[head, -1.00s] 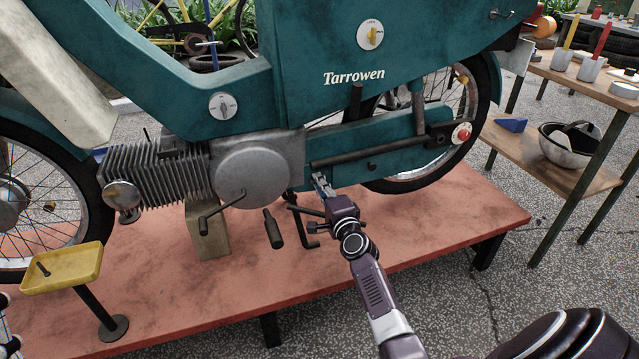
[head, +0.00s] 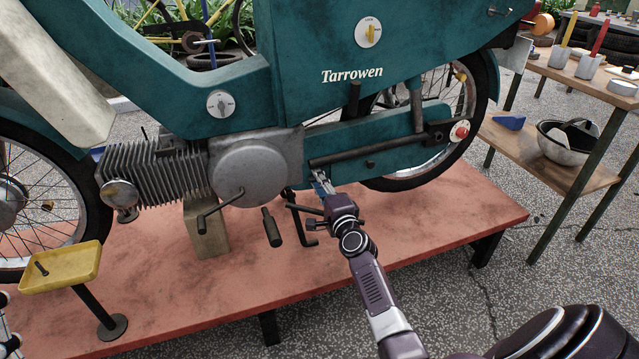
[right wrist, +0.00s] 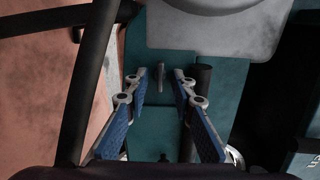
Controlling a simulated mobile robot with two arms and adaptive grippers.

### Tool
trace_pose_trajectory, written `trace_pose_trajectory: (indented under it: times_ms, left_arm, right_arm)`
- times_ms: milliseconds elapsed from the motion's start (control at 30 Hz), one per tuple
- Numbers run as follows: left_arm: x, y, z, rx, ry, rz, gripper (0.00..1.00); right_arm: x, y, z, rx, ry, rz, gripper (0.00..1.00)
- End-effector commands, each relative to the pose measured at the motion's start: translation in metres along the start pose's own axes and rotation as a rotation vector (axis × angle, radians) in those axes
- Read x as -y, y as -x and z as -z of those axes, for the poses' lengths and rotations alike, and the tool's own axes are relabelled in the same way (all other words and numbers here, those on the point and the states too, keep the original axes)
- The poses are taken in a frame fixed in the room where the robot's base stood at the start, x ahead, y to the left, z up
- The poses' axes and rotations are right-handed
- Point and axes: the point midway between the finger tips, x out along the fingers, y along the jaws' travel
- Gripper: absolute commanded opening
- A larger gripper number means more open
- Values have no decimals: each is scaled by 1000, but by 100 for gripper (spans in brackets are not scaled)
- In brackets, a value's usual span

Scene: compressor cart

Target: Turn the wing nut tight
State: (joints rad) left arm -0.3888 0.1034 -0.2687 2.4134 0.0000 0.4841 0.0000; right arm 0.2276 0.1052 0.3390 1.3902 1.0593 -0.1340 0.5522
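In the right wrist view, a small grey upright piece (right wrist: 161,77), probably the wing nut seen edge-on, stands out from a teal surface. My right gripper (right wrist: 160,82) is open, with its blue-padded fingers on either side of this piece and visible gaps to both. In the head view my right gripper (head: 322,181) reaches under the teal moped (head: 290,75), just right of the round grey engine cover (head: 254,171). I cannot make out the nut there. A small part of what looks like my left gripper (head: 6,302) shows at the left edge; its fingers are cut off.
Dark pedals and bars (head: 272,228) hang close left of the right gripper. A dark tube (right wrist: 202,100) runs beside the right finger in the wrist view. The moped stands on a red platform (head: 400,235). A yellow tray (head: 62,268) stands at left, a wooden shelf table (head: 540,165) at right.

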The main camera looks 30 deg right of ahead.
Motion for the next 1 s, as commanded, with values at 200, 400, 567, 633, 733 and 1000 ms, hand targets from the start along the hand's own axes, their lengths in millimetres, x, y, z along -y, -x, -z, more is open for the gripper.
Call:
trace_pose_trajectory:
  times_ms: [200, 400, 567, 633, 733, 1000]
  left_arm:
    - [0, 0, 0, 1, 0, 0, 0]
    - [0, 0, 0, -1, 1, 0, 0]
    - [0, 0, 0, -1, 1, 0, 0]
    - [0, 0, 0, -1, 1, 0, 0]
    - [0, 0, 0, -1, 1, 0, 0]
    - [0, 0, 0, -1, 1, 0, 0]
  right_arm:
    - [-1, 15, -1, 1, -1, 0, 23]
    - [-2, 52, 0, 0, 0, -2, 23]
    - [-2, 85, 0, -1, 0, -2, 23]
    - [-1, 97, 0, -1, 0, -2, 23]
    - [-1, 109, 1, -1, 1, -2, 23]
    - [0, 120, 1, -1, 0, 0, 23]
